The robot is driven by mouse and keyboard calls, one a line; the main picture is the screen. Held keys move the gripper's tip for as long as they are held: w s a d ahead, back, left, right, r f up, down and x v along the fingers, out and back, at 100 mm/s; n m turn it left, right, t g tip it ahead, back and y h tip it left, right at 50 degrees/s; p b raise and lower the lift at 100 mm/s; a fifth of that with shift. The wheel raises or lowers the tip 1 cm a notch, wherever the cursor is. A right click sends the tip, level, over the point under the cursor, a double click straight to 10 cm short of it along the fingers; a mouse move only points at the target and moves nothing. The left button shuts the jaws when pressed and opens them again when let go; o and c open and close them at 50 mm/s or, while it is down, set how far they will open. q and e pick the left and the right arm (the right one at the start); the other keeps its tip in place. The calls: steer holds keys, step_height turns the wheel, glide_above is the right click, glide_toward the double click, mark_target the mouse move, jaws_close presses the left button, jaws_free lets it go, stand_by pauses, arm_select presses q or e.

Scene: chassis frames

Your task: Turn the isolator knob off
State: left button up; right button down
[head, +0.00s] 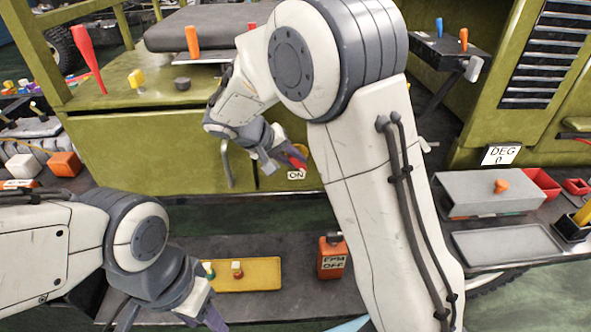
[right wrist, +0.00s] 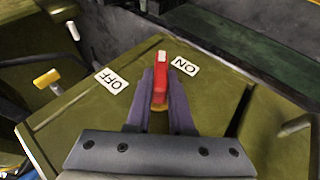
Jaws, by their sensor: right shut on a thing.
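The isolator knob is a red lever with a pale tip (right wrist: 160,70), on the green panel (right wrist: 75,125). It lies between the fingers of my right gripper (right wrist: 160,88), which is shut on it. In the right wrist view its tip is close to the ON label (right wrist: 185,66); the OFF label (right wrist: 111,80) is to the left. In the head view a bit of the red knob (head: 299,164) shows just above the ON label (head: 296,174), beside my right gripper (head: 284,160). My left gripper (head: 208,314) is low at the left, apart from the panel; its opening is unclear.
A yellow tray (head: 255,274) with small pieces and an orange-red bottle (head: 331,259) stand on the low shelf. A grey box (head: 490,192) and a metal tray (head: 507,244) are at the right. A yellow knob (right wrist: 47,79) stands at the left in the wrist view.

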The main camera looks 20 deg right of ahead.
steer(key=h, duration=0.1)
steer(key=h+b, duration=0.1)
steer(key=shift+a+f+n+g+h, duration=0.2)
steer(key=shift+f+n+g+h, duration=0.1)
steer(key=shift+f+n+h, duration=0.1)
steer(key=shift+w+a+f+n+h+b, duration=0.1)
steer(key=shift+n+h+b, duration=0.4)
steer(key=shift+h, duration=0.7)
steer(key=h, duration=0.2)
steer(key=n+h+b, duration=0.1)
steer(key=h, duration=0.1)
steer(key=shift+f+h, duration=0.2)
steer(key=shift+h, duration=0.1)
steer(key=c, duration=0.8)
jaws_free()
